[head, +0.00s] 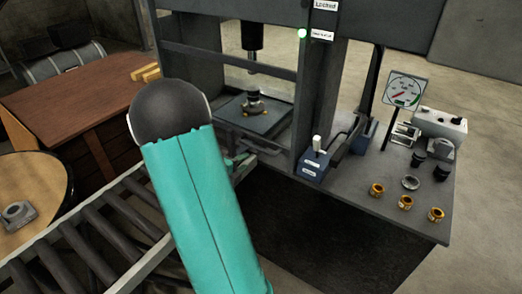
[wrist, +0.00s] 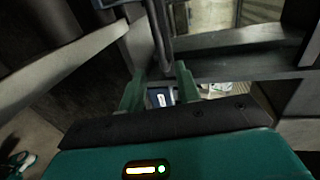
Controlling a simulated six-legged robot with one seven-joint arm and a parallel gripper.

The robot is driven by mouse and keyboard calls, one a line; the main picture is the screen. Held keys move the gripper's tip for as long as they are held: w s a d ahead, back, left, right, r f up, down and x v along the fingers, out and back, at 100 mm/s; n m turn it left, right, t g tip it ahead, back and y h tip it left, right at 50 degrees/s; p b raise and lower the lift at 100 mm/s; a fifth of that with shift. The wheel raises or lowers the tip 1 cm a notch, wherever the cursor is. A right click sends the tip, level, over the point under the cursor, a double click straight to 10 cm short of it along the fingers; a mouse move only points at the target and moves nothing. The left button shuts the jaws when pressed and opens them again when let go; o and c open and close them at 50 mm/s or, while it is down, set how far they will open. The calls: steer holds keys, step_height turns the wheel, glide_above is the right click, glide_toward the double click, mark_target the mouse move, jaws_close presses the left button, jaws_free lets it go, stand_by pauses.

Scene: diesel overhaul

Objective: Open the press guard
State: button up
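The press (head: 308,100) stands in the middle of the head view. Dark horizontal bars, which look like its guard (head: 225,60), cross the front opening above a base plate (head: 275,122) with a small metal part on it. In the wrist view a dark looped bar (wrist: 163,45), possibly the guard's handle, hangs just beyond my fingers. My gripper (wrist: 158,86) has its two green fingers apart, with nothing clearly held between them. In the head view my arm covers most of the gripper; only a bit of green shows near the press's front left.
A blue lever box (head: 313,165) stands at the press's right foot. A green lamp (head: 302,33) glows on the frame. The bench (head: 385,205) on the right holds a gauge (head: 404,90) and several brass rings. A roller conveyor (head: 85,240) and wooden desk (head: 80,95) lie left.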

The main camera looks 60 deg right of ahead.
mark_target(260, 150)
steer(key=x, duration=1.2)
steer(key=shift+d, duration=0.15)
jaws_close()
